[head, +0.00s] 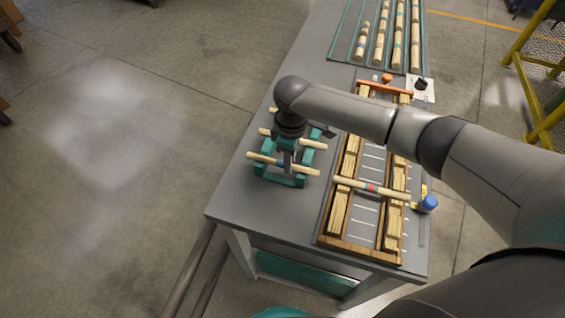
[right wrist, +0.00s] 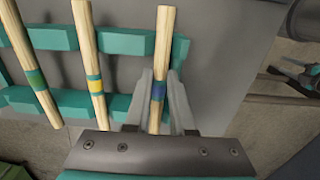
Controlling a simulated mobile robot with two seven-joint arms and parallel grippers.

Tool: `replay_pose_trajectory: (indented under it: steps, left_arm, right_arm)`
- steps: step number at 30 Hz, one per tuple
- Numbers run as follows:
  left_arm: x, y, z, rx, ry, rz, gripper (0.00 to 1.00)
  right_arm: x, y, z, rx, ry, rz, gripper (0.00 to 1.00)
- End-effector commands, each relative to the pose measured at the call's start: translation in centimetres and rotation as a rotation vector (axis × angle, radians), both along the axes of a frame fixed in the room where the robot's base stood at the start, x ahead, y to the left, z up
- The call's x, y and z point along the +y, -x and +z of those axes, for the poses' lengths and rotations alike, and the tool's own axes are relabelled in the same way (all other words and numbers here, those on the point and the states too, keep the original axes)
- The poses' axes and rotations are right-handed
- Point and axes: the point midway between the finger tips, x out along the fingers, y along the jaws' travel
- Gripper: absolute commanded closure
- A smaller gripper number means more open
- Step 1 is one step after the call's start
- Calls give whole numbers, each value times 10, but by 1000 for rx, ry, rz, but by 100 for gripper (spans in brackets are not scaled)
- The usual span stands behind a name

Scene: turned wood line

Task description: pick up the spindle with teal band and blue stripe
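A teal rack (head: 297,181) on the table bears three pale wooden spindles; it also shows in the right wrist view (right wrist: 58,38). My right gripper (head: 286,165) is over the nearest spindle (head: 305,169). In the right wrist view the fingers (right wrist: 161,85) close in on both sides of this spindle (right wrist: 164,30), at its mostly blue band. It appears to lie at rack level. The middle spindle (right wrist: 85,40) has a yellow band, and the left spindle (right wrist: 17,35) a green-teal band. Fine stripes are hard to read. My left gripper is out of view.
Right of the rack, a wooden tray (head: 360,252) has a spindle with red and green bands (head: 350,183) across it. A blue-capped item (head: 428,204) stands beside the tray. Several banded rods (head: 398,35) lie at the far end. The table's left edge is close to the rack.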

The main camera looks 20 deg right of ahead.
Motion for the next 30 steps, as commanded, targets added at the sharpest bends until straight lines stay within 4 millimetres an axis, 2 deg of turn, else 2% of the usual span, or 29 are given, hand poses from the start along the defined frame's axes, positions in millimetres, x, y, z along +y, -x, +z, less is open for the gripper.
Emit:
replay_pose_trajectory:
  steps: [1, 5, 22, 26, 30]
  left_arm:
    - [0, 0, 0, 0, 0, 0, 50]
    - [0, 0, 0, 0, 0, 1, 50]
    - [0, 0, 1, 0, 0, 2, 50]
    - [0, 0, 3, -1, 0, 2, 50]
    - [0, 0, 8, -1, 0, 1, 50]
  right_arm:
    - [0, 0, 0, 0, 0, 0, 86]
    - [0, 0, 0, 0, 0, 0, 100]
    - [0, 0, 2, -1, -1, 0, 100]
    - [0, -1, 12, -3, -2, 1, 100]
    - [0, -1, 34, -3, -1, 1, 100]
